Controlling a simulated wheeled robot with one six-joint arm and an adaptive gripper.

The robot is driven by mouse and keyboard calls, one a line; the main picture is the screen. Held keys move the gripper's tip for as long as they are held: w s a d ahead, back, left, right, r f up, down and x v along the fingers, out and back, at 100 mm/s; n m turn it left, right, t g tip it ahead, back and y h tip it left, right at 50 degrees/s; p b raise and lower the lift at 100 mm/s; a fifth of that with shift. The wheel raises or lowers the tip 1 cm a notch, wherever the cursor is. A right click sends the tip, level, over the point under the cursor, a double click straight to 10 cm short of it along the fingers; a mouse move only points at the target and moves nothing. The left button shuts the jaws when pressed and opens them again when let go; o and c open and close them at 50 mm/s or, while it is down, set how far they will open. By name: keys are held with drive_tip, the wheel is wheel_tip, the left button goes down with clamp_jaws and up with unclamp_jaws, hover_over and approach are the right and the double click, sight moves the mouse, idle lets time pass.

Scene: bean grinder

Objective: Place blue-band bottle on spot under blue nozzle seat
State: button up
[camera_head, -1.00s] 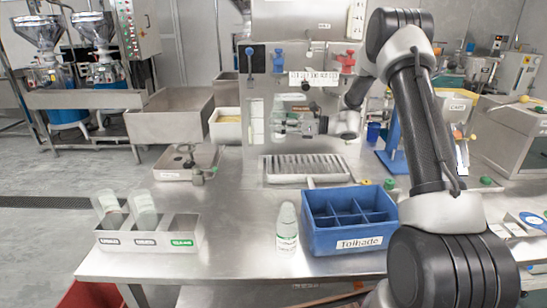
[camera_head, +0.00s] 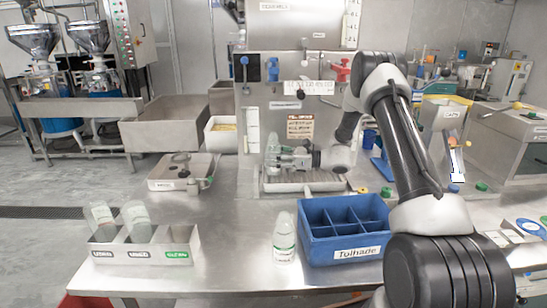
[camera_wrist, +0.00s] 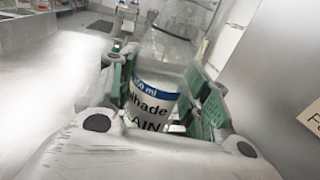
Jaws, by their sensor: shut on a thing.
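My gripper (camera_head: 284,157) is shut on a clear bottle (camera_head: 272,148) in front of the machine panel, just above the drip tray (camera_head: 300,187). In the wrist view the bottle's white label with a blue band (camera_wrist: 153,96) shows between the green finger pads of the gripper (camera_wrist: 165,100). The blue nozzle seat (camera_head: 272,70) is on the upper panel, roughly above the bottle. A red nozzle seat (camera_head: 343,71) is to its right. The bottle's base is not clear, so I cannot tell whether it touches the tray.
A blue divided crate (camera_head: 345,252) stands at the front of the table. A green-label bottle (camera_head: 284,240) stands left of it. A metal rack (camera_head: 145,252) at the left holds two bottles. A shallow metal tray (camera_head: 180,184) lies behind the rack. The table between is clear.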

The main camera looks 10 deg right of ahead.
drive_tip(key=shift+f, duration=0.15)
drive_tip(key=o, duration=0.8)
